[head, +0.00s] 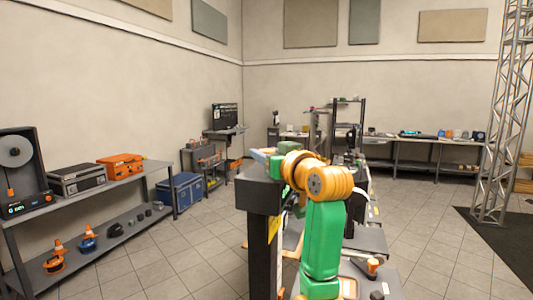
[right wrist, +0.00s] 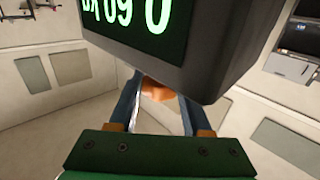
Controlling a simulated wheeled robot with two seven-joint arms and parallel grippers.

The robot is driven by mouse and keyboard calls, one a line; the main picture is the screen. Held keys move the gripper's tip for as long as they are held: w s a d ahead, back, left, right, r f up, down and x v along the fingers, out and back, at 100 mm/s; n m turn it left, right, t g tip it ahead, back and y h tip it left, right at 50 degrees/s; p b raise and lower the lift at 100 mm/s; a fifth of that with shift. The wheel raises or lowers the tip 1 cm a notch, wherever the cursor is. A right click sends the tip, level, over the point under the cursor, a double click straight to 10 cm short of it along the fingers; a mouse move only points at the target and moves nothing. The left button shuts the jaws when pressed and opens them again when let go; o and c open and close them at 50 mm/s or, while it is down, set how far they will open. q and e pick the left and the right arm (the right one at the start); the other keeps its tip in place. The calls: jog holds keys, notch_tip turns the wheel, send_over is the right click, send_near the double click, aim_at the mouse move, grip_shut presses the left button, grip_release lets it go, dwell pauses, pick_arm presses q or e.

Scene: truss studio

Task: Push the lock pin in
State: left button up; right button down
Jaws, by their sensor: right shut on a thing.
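My right gripper (head: 264,154) is at the top of a dark post (head: 258,195) in the head view, with my green and orange arm behind it. In the right wrist view, its two blue fingers (right wrist: 158,104) close around an orange piece (right wrist: 157,86), which may be the lock pin. A thin silvery edge shows by the left finger. A dark box with a green digital display (right wrist: 130,20) hangs close over the fingertips and hides part of the orange piece. I cannot tell how deep the pin sits. My left gripper is not in view.
A grey shelf bench (head: 100,190) with an orange case (head: 121,166) and a grey case (head: 76,180) stands at the left. A blue crate (head: 180,194) is on the floor. A metal truss tower (head: 500,120) stands at the right. Tiled floor between is free.

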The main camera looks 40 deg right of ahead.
notch_tip(320, 180, down, 2)
jog(key=shift+b, duration=0.3)
jog(key=shift+r, duration=0.1)
jog(key=shift+c, duration=1.7)
grip_release()
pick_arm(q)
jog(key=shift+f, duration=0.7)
pick_arm(e)
jog(key=shift+s+r, duration=0.15)
pick_arm(q)
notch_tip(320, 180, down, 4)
jog(key=b, duration=0.3)
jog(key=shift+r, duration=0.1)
pick_arm(e)
jog(key=v, duration=0.7)
